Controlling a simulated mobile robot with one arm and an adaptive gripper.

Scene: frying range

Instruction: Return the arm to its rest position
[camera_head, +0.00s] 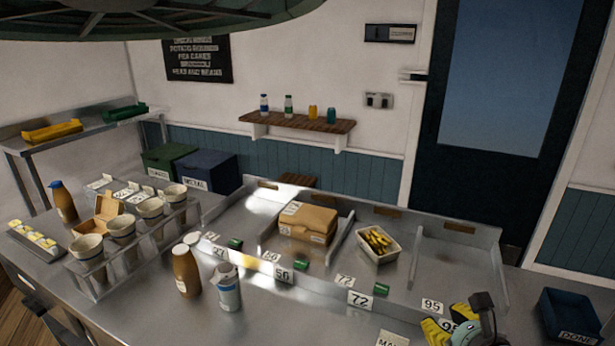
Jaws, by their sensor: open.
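My gripper (482,306) shows as a dark shape at the lower right edge of the picture, with a pale rounded part of my arm below it. It is open, and I see nothing held in it. It is in front of the steel counter's right part, near the label 95 (432,306). Yellow pieces (436,331) show right beside it, partly covered; I cannot tell what they are. Most of my arm is outside the picture.
The steel counter holds a brown bottle (186,272), a grey shaker (228,290), cups in a rack (121,229), a cardboard box (307,222) and a tray of chips (379,243). A dark blue bin (570,317) stands at right. A round canopy (150,22) hangs above.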

